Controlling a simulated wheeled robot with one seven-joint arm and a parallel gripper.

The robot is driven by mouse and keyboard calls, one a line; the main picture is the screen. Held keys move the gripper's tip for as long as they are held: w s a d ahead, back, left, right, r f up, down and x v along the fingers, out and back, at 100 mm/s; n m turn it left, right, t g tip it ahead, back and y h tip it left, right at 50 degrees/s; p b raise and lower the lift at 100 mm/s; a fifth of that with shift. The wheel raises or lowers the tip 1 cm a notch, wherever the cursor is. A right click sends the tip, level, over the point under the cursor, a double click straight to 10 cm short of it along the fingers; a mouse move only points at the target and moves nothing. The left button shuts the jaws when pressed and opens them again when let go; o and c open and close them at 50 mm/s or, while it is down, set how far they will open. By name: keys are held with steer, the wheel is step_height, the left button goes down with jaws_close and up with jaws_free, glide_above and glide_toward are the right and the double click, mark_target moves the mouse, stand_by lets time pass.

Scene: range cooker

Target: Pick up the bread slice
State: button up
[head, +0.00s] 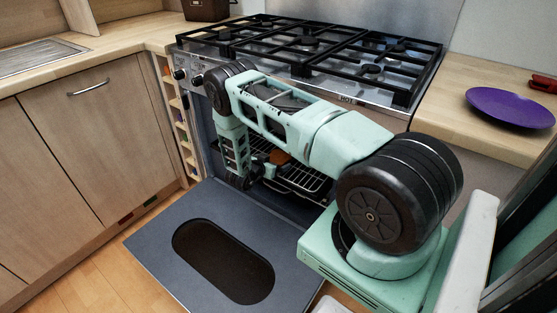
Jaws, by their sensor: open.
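A small brown bread slice (279,157) shows on the wire rack in the open oven, partly hidden by my arm and gripper. My gripper (254,178) hangs from the end of my arm at the oven's mouth, just left of the slice and in front of it. It is open, and I see nothing between its fingers. The fingers are small and dark here, so I cannot tell whether they touch the rack or the slice.
The oven door (150,247) is folded down in front. Wire racks (309,184) fill the oven. Black hob grates (305,44) lie above. A purple plate (510,107) rests on the right counter. Wooden cabinets (97,137) stand left.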

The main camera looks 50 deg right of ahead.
steer(key=c, duration=0.8)
